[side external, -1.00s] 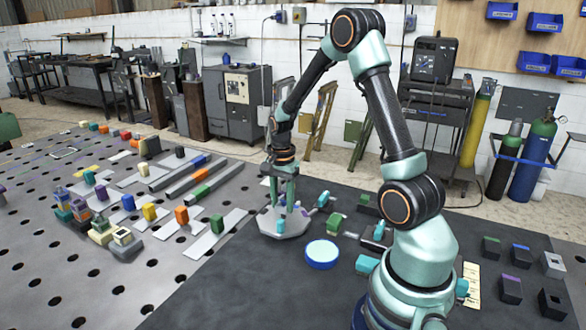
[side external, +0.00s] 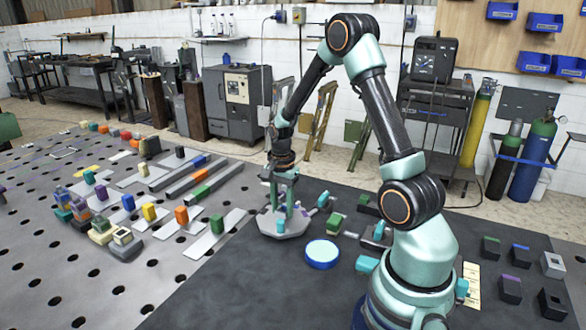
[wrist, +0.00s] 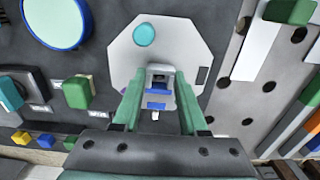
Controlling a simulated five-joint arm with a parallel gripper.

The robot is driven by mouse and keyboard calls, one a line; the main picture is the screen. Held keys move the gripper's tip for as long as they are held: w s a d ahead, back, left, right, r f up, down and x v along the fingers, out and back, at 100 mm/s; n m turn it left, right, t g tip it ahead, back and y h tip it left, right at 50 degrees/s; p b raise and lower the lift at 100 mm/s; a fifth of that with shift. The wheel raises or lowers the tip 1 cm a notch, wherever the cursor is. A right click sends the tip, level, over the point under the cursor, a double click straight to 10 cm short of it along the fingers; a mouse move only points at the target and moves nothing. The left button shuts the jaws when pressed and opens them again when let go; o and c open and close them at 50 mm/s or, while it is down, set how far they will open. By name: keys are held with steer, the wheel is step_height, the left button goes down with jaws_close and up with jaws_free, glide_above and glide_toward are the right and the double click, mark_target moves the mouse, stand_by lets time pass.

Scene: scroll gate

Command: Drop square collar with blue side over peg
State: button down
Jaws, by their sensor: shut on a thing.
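My gripper (side external: 284,205) points down over a pale grey octagonal plate (side external: 268,230) in the side view. In the wrist view its two green fingers (wrist: 158,84) are shut on a small grey square collar with blue patches (wrist: 157,88). The collar is over the octagonal plate (wrist: 125,50), near its edge. The peg cannot be made out clearly; the collar and fingers may hide it. I cannot tell whether the collar is around a peg or above one.
A round blue-rimmed disc (side external: 322,254) lies near the plate. Green blocks (side external: 334,222) and teal parts (side external: 367,264) stand nearby. Several dark blocks with coloured tops (side external: 510,288) are at right. Metal bars and coloured blocks (side external: 182,216) cover the left table.

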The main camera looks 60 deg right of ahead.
steer(key=shift+f, duration=0.4)
jaws_free()
stand_by(0.4)
steer(key=shift+r, duration=0.15)
steer(key=shift+r, duration=3.35)
steer(key=s+a+r+n+t, duration=0.2)
steer(key=s+a+r+n, duration=0.1)
steer(key=a+r+n, duration=0.4)
steer(key=s+a+r+n+t, duration=0.3)
steer(key=a+r+n, duration=0.4)
steer(key=a+n, duration=0.4)
steer(key=shift+s+a+r+t, duration=0.15)
steer(key=shift+s+a+t, duration=0.15)
steer(key=shift+a, duration=0.25)
